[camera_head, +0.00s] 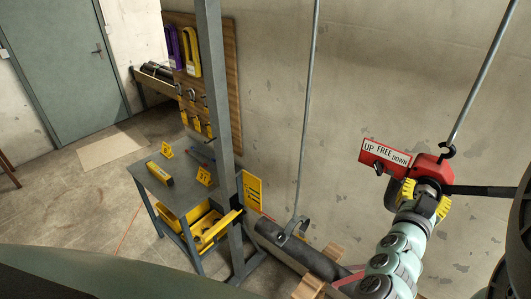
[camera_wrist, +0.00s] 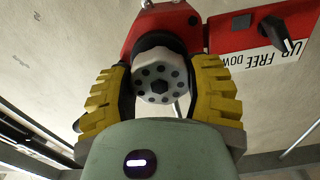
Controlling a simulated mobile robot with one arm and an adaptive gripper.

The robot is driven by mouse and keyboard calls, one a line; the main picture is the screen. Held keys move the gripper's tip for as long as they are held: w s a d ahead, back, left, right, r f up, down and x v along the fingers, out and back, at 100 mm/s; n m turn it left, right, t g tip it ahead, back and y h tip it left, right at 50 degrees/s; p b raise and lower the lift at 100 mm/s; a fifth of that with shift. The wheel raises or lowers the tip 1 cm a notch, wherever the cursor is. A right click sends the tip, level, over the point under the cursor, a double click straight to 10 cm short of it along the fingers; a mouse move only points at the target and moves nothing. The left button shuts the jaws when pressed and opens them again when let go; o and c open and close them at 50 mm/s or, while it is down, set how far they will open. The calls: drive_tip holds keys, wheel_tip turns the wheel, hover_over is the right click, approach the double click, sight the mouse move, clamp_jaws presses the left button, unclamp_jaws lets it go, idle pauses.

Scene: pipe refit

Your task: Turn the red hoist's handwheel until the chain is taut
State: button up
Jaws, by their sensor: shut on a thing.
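The red hoist (camera_head: 428,164) hangs from a hook on a slanting rod at the right of the head view. Its body also shows at the top of the wrist view (camera_wrist: 135,32). Its sign (camera_head: 385,151) reads UP, FREE, DOWN, with a dark lever (camera_wrist: 276,32) beside it. The handwheel, dark-rimmed with a pale, dotted hub (camera_wrist: 160,82), sits between my yellow fingers. My gripper (camera_head: 427,194) is shut on the handwheel, one finger on each side, seen closely in the wrist view (camera_wrist: 160,68). I cannot make out the chain or its tension.
A dark pipe (camera_head: 308,256) lies low on wooden blocks (camera_head: 310,288), below a hook (camera_head: 292,228) on a long rod. A grey post (camera_head: 218,90) and a workbench (camera_head: 185,183) with yellow items stand left.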

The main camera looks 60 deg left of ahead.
drive_tip(key=m+b, duration=0.1)
drive_tip(key=b, duration=0.1)
drive_tip(key=shift+d+f+b, duration=0.1)
drive_tip(key=shift+f+b, duration=0.2)
drive_tip(key=shift+f, duration=0.1)
drive_tip(key=m+b, duration=0.3)
drive_tip(key=b, duration=0.1)
drive_tip(key=shift+r, duration=0.1)
drive_tip(key=m+b, duration=0.3)
drive_tip(key=m, duration=0.2)
drive_tip(key=shift+r, duration=0.15)
drive_tip(key=shift+d+r+m+b, duration=0.1)
drive_tip(key=shift+m+b, duration=0.35)
drive_tip(key=shift+m, duration=1.05)
drive_tip(key=shift+c, duration=0.2)
drive_tip(key=shift+w+d, duration=0.1)
drive_tip(key=shift+d, duration=0.05)
drive_tip(key=o, duration=1.2)
drive_tip(key=shift+a, duration=0.2)
